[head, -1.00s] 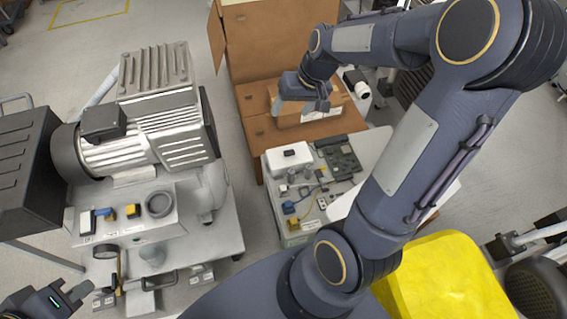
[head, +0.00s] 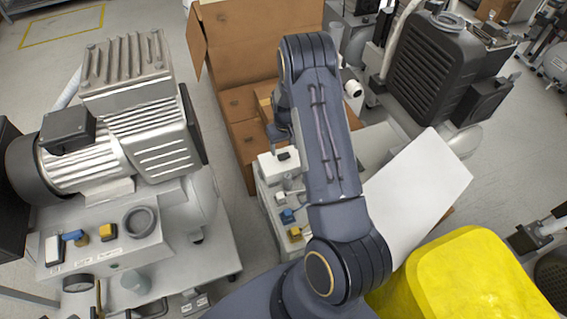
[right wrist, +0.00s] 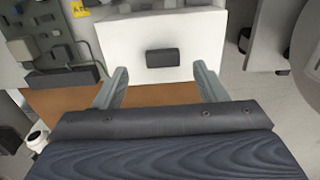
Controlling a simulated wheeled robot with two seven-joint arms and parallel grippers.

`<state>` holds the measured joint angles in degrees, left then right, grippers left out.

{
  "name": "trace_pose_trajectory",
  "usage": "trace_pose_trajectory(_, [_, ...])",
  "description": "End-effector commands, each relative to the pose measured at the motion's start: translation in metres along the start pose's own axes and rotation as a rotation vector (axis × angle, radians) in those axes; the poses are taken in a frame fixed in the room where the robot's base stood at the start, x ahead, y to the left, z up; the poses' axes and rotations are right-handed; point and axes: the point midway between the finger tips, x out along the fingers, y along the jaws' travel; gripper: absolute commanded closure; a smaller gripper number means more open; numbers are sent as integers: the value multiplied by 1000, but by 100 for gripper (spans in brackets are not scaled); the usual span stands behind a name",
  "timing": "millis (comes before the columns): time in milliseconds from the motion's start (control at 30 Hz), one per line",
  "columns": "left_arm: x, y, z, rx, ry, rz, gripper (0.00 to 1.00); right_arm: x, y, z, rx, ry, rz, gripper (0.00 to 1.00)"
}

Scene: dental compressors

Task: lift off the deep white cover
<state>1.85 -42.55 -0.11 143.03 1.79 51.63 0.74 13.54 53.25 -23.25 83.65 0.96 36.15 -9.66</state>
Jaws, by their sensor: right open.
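The deep white cover (head: 268,166) is a white box-shaped lid with a small dark handle (right wrist: 162,58) on its face. In the head view it sits on the small grey unit left of my right forearm, partly hidden by my arm. In the right wrist view the white cover (right wrist: 125,38) fills the upper middle. My right gripper (right wrist: 160,72) is open and empty, its fingers apart on either side of the handle, which appears just beyond them. It also shows in the head view (head: 279,140), mostly hidden behind my arm. My left gripper is out of view.
A large compressor (head: 120,130) stands on a bench at left. An open cardboard box (head: 245,60) is behind the grey unit. A black-cased compressor (head: 440,65), a white panel (head: 420,195) and a yellow object (head: 460,280) lie to the right.

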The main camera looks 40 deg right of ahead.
Motion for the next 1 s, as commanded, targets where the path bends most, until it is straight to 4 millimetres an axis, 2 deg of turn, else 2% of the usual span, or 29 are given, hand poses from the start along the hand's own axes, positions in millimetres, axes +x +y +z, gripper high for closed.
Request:
trace_pose_trajectory(33, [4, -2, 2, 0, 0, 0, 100, 11, -2, 0, -1, -3, 0, 35])
trace_pose_trajectory(200, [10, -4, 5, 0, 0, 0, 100, 36, -3, 0, 0, -3, 1, 35])
trace_pose_trajectory(467, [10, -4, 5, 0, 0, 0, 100, 39, -3, -1, 0, 0, 0, 35])
trace_pose_trajectory(900, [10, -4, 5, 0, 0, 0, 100, 39, -4, -1, 0, -1, 0, 91])
trace_pose_trajectory(1000, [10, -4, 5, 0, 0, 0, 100, 38, -4, -1, 0, 0, 0, 100])
